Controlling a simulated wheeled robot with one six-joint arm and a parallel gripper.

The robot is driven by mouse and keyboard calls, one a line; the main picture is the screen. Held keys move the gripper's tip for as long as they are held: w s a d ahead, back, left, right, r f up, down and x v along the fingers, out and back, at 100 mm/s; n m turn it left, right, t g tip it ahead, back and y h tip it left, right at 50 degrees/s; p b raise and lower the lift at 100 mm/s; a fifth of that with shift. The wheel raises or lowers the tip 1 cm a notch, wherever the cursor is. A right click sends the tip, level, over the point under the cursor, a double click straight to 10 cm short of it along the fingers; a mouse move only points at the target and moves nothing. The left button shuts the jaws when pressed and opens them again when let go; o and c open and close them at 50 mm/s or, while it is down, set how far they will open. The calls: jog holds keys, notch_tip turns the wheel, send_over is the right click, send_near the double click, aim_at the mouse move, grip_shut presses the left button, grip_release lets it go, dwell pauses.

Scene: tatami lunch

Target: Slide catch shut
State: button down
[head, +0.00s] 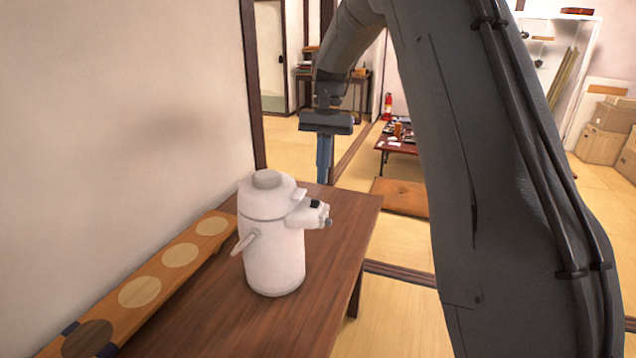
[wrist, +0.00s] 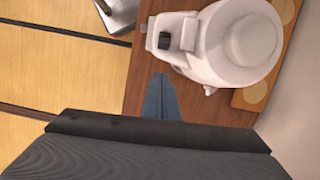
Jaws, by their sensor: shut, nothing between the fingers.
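A white air pot (head: 272,245) stands upright on the brown wooden table, its spout pointing right. A small black catch (head: 315,203) sits on top of the spout housing; it also shows in the wrist view (wrist: 164,41). My gripper (head: 323,180) points down beyond the pot, its fingers together and empty. In the wrist view my fingertips (wrist: 160,78) are beside the spout housing, short of the black catch and apart from it in the picture. The head view does not clearly show how high the fingertips are above the table.
The table (head: 335,225) is clear right of the pot. A wooden board with round inlays (head: 180,255) lies along the wall (head: 120,120) at left. A low table (head: 400,146) and an orange cushion (head: 400,196) are on the tatami beyond.

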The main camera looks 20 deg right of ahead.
aim_at(313, 206)
jog(key=shift+s+a+f+p, duration=0.35)
jog(key=shift+s+a, duration=0.05)
jog(key=shift+s, duration=0.25)
jog(key=shift+s+a+f+p, duration=0.3)
jog(key=shift+s+a+p, duration=0.1)
jog(key=shift+s, duration=0.25)
jog(key=shift+s+a+f+p, duration=0.3)
jog(key=shift+s+a+f, duration=0.1)
jog(key=shift+s, duration=0.25)
jog(key=shift+s+a+r+p, duration=0.1)
jog(key=shift+s+a+p, duration=0.25)
jog(key=shift+s, duration=0.3)
jog(key=shift+s+a+p, duration=0.1)
jog(key=shift+s+a, duration=0.35)
jog(key=shift+s, duration=0.2)
jog(key=w+d+r+b, duration=0.2)
jog(key=w+r, duration=0.3)
jog(key=r, duration=0.4)
jog(key=shift+w+d+r+b, duration=0.3)
jog(key=shift+w+d+b, duration=0.05)
jog(key=shift+d, duration=0.4)
